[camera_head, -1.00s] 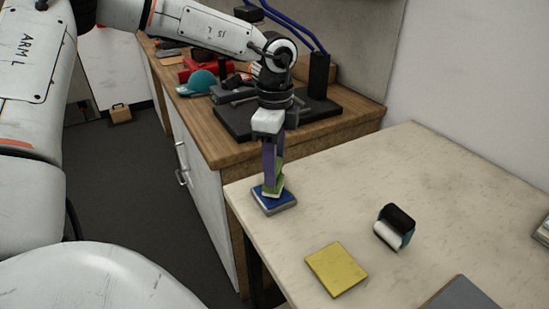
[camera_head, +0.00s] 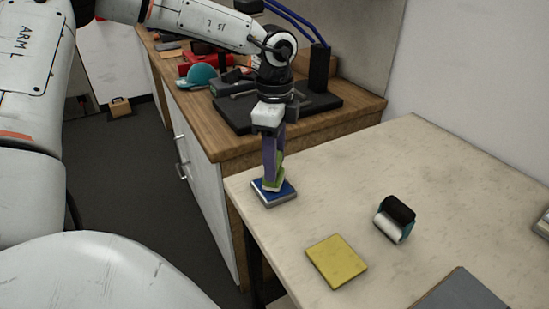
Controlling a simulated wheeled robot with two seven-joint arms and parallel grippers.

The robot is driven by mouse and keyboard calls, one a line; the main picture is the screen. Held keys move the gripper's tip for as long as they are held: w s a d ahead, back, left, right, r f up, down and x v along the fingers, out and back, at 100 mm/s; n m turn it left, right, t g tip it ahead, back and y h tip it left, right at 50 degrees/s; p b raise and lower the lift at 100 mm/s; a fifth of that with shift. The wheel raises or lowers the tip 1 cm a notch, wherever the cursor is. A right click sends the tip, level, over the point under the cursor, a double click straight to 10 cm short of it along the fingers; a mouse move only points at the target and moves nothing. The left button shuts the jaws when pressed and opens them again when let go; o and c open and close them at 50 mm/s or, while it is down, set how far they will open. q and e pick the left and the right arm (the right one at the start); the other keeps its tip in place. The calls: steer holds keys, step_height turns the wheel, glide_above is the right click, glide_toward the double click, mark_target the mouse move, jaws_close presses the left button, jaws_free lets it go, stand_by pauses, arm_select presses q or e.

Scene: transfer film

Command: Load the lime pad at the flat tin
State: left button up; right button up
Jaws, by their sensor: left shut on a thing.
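The lime pad (camera_head: 274,182) is a small green piece held between the fingers of my left gripper (camera_head: 273,172), partly hidden by them. The gripper points down at the left edge of the pale table and is shut on the pad. Directly under it lies a flat tin (camera_head: 286,195) with a blue top and a silver-grey side. The pad's lower end is at the blue surface and seems to touch it. My right gripper is not in view.
A yellow square (camera_head: 337,262) lies on the pale table (camera_head: 330,170). A dark, teal and white roller-like object (camera_head: 395,219) sits right of it. A grey flat item (camera_head: 460,292) is at the front edge. A wooden workbench (camera_head: 222,145) with tools stands behind.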

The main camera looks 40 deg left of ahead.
arm_select(q)
steer(key=shift+f+b, duration=0.4)
steer(key=shift+b, duration=0.05)
stand_by(0.3)
steer(key=shift+s+f+b, duration=0.1)
steer(key=shift+f+b, duration=0.1)
steer(key=shift+b, duration=0.4)
stand_by(2.1)
steer(key=shift+r, duration=0.1)
steer(key=shift+r+p, duration=1.3)
steer(key=shift+r, duration=2.25)
